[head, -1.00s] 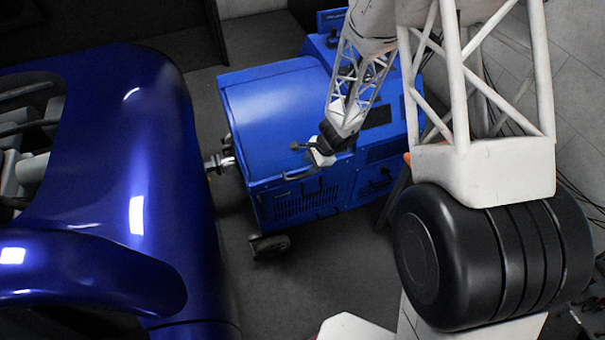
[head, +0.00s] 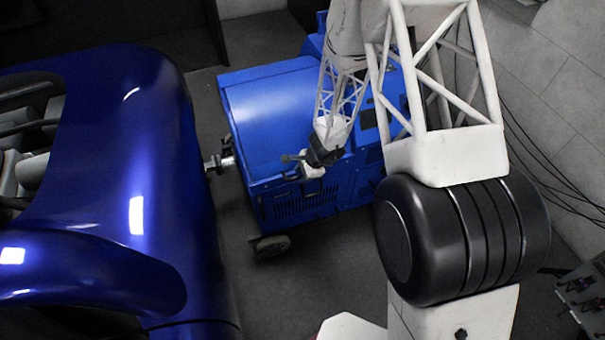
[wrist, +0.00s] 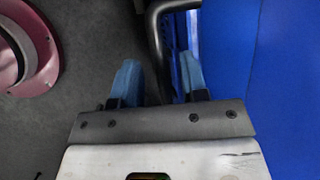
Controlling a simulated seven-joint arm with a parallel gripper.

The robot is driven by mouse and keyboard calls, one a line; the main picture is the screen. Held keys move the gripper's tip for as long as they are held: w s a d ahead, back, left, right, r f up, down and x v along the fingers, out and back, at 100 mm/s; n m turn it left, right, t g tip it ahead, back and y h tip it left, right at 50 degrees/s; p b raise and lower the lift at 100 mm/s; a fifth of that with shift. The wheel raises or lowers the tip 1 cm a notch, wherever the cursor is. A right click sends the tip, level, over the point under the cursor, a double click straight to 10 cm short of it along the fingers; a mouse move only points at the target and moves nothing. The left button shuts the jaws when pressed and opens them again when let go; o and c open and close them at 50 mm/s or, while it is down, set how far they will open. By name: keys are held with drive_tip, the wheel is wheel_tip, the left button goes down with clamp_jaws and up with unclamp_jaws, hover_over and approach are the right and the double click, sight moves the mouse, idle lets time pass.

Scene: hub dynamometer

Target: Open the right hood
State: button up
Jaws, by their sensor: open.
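The blue hub dynamometer unit (head: 305,205) stands right of the car, and its curved blue hood (head: 265,110) looks down and shut. A dark bent handle (wrist: 155,35) sticks out from the blue side in the wrist view. My gripper (head: 290,160) is at the front upper edge of the unit, by the hood's lower corner. In the wrist view my gripper (wrist: 160,80) is open, with one blue fingertip on each side of the handle bar. I cannot tell whether the fingers touch it. In the head view my gripper partly hides the handle.
A glossy dark blue car (head: 150,180) fills the left side, close to the unit. A metal hub shaft (head: 220,162) spans the gap between them. A caster wheel (head: 271,246) stands under the unit. Dark floor in front is clear. Cables (head: 550,150) hang along the right wall.

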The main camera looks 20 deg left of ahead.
drive_tip(key=shift+c, duration=0.3)
clamp_jaws()
drive_tip(key=shift+r, duration=0.2)
